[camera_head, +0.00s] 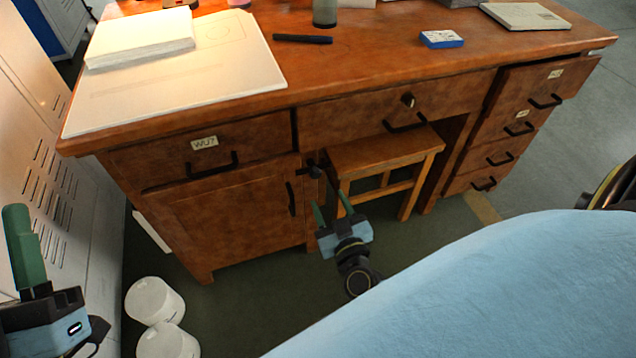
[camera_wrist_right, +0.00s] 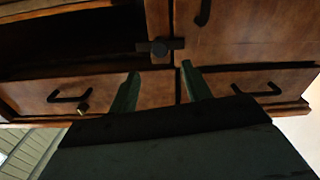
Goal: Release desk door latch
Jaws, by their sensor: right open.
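The wooden desk (camera_head: 400,60) has a cabinet door (camera_head: 235,220) at lower left, which looks shut, with a black vertical handle (camera_head: 291,198). A small dark latch (camera_head: 314,170) sits at the door's upper right edge. In the right wrist view, the latch (camera_wrist_right: 160,47) is a round knob on a short dark bar reaching to the door's edge. My right gripper (camera_head: 327,198) is open, just below and in front of the latch. Its green fingertips (camera_wrist_right: 160,69) lie either side of the knob's line, apparently short of it. My left gripper (camera_head: 22,245) is at far left, partly cut off.
A wooden stool (camera_head: 385,150) stands in the kneehole beside the right gripper. A drawer labelled WU7 (camera_head: 240,152) is above the door. White cylinders (camera_head: 153,300) stand on the floor at left, near a grey locker (camera_head: 40,170). A blue surface (camera_head: 500,290) fills the lower right.

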